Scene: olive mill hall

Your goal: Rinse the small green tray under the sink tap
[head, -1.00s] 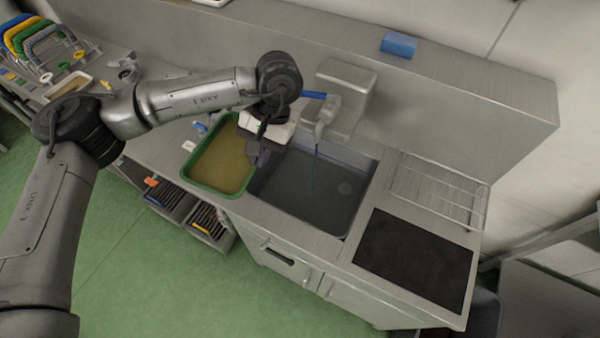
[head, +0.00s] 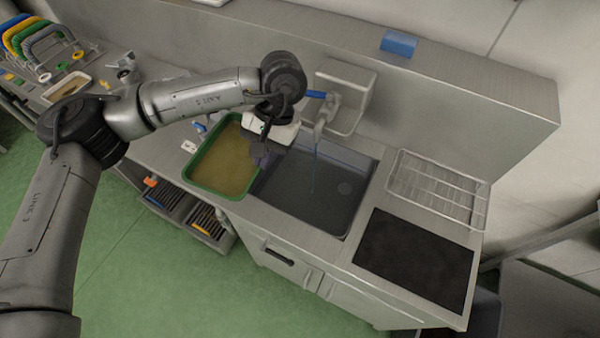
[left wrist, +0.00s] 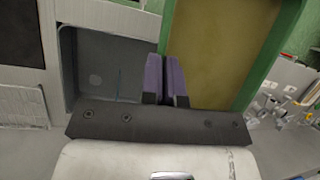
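The green tray (head: 208,192) has a yellowish-brown inside and is at the left of the sink (head: 300,212), close to its left edge. My left gripper (head: 262,160) is at the tray's right rim, above the sink's left side. My right gripper is not in view.
A wire rack (head: 437,190) and a black mat (head: 415,258) lie right of the sink. A blue sponge-like block (head: 398,44) is on the back ledge. A grey box (head: 350,85) stands behind the tap. Handled tools and a small tray (head: 68,87) are at far left.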

